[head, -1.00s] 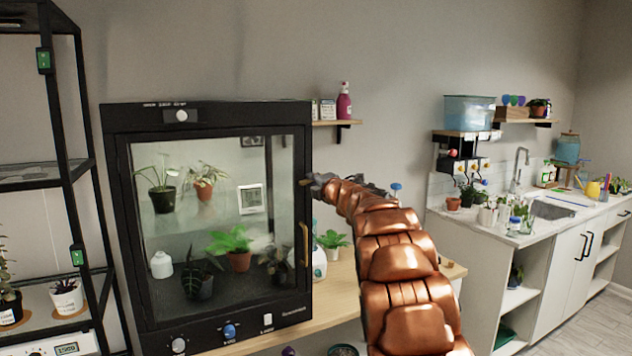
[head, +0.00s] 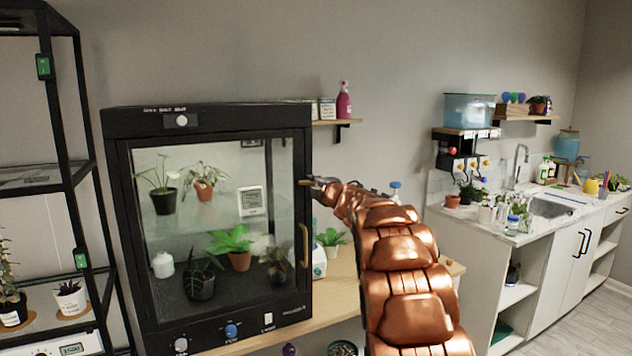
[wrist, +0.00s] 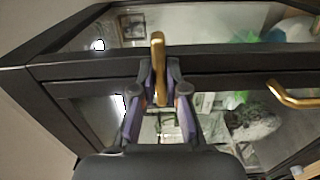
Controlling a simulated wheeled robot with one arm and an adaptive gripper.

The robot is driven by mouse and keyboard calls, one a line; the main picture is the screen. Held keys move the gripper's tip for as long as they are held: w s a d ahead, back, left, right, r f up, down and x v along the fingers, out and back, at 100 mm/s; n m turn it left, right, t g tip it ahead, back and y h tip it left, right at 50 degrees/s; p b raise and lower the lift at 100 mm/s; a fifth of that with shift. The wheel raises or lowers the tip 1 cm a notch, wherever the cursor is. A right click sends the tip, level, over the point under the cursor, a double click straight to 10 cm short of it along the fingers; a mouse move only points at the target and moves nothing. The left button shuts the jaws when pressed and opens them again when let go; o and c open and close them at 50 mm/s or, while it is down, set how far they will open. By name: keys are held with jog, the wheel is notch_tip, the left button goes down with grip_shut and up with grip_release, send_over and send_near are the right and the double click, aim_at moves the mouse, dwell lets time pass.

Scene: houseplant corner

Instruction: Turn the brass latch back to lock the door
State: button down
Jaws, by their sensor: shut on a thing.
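The brass latch (wrist: 158,52) is on the black door frame of the plant cabinet, and its lever lies between my fingers in the wrist view. In the head view the latch (head: 304,183) shows as a small brass piece at the right edge of the door (head: 222,200). My gripper (wrist: 160,92) is shut on the latch, with a finger at each side of it. In the head view my gripper (head: 322,183) reaches it from the right. The door looks closed, with its glass flush in the cabinet front. The latch's base is partly hidden by the fingers.
A brass door handle (head: 305,245) is below the latch on the same door edge; it also shows in the wrist view (wrist: 292,97). Potted plants stand behind the glass. A black shelf rack (head: 75,150) is at the left. A wooden bench (head: 345,285) extends right of the cabinet.

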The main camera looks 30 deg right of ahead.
jog(key=c, duration=1.2)
grip_release()
jog(key=s+a, duration=0.1)
jog(key=s, duration=1.1)
